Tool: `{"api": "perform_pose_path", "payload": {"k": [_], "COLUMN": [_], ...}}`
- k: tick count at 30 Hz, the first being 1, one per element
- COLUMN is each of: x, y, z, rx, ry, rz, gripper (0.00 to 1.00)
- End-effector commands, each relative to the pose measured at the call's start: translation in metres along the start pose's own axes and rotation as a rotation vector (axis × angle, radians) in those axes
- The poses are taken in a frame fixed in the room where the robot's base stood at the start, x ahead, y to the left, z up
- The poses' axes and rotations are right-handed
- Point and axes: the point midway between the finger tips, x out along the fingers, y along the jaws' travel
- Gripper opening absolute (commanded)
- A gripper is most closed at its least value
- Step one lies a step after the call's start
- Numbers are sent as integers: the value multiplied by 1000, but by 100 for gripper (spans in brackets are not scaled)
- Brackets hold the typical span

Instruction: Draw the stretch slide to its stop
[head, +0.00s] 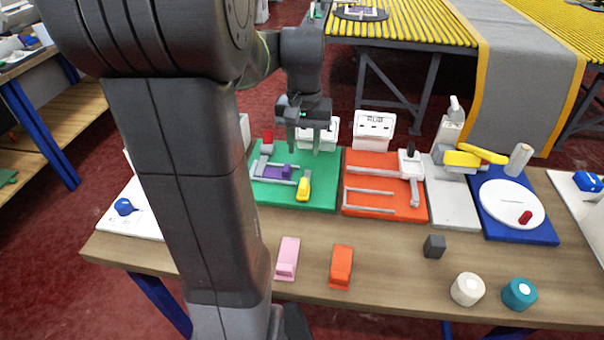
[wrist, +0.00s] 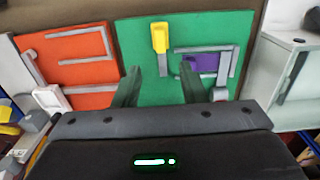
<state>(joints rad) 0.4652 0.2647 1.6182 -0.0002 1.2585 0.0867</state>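An orange board (head: 385,200) on the table carries grey rails (head: 370,192) and a white block with a black knob (head: 411,161) at its right. This looks like the stretch slide, though no label confirms it. Beside it a green board (head: 270,190) carries a yellow lever (head: 303,188), a purple piece (head: 277,172) and grey rails. The wrist view shows the green board (wrist: 135,40) ahead and the orange board (wrist: 75,72) at left. My gripper (head: 304,141) is open and empty above the green board's back edge; its fingers (wrist: 160,88) are apart.
White labelled boxes (head: 374,125) stand behind the boards. A grey base with a yellow-handled tool (head: 460,158) and a blue board with a white disc (head: 512,203) are at right. Pink (head: 288,258) and orange (head: 341,266) blocks and two rolls (head: 467,289) lie in front.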

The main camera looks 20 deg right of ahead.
Motion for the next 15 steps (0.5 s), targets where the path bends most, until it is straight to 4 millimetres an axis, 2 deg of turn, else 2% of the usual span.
{"api": "perform_pose_path", "payload": {"k": [3, 9, 15], "x": [29, 71, 100], "y": [0, 0, 0], "z": [1, 1, 0], "rx": [-1, -2, -2], "ry": [-7, -6, -3], "rz": [0, 0, 0], "gripper": [38, 38, 38]}}
